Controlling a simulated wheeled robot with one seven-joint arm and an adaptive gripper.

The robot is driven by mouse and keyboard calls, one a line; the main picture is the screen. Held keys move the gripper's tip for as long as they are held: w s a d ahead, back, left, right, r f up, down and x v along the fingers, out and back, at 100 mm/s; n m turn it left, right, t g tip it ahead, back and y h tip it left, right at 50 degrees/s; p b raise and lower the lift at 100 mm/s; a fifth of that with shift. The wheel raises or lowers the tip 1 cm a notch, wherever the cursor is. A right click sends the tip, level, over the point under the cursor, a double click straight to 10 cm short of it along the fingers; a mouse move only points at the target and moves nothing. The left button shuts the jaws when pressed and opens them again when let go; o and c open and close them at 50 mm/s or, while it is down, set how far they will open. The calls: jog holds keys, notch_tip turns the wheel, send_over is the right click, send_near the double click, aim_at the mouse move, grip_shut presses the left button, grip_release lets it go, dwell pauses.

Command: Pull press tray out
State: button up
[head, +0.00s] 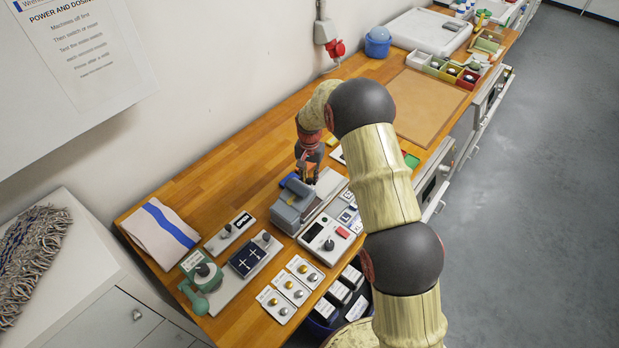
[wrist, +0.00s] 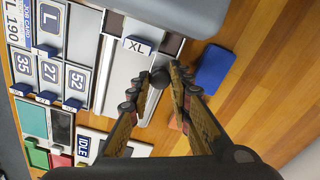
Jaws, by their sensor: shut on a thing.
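The press (head: 292,207) is a grey machine on the wooden bench in the head view. A light grey tray (wrist: 125,80) extends from it in the wrist view, with a blue-and-white XL tag (wrist: 138,45) across it near the press's pale body (wrist: 185,12). In the head view my gripper (head: 308,172) is at the far side of the press. In the wrist view my gripper (wrist: 164,76) is shut on a dark round knob (wrist: 159,77) at the tray's edge. The fingers hide part of the knob and how it joins the tray.
A blue block (wrist: 214,68) lies on the bench close to the fingers. A folded cloth (head: 162,232) and a tan mat (head: 425,103) lie along the bench.

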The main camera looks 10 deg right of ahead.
grip_shut()
jog(key=w+d, duration=0.2)
jog(key=d, duration=0.1)
jog(key=w+d+b, duration=0.1)
jog(key=w+d, duration=0.4)
jog(key=d, duration=0.1)
jog(key=shift+w+d+b, duration=0.15)
jog(key=shift+d+b, duration=0.2)
jog(key=shift+d, duration=0.05)
jog(key=o, duration=0.9)
grip_release()
notch_tip(320, 180, up, 12)
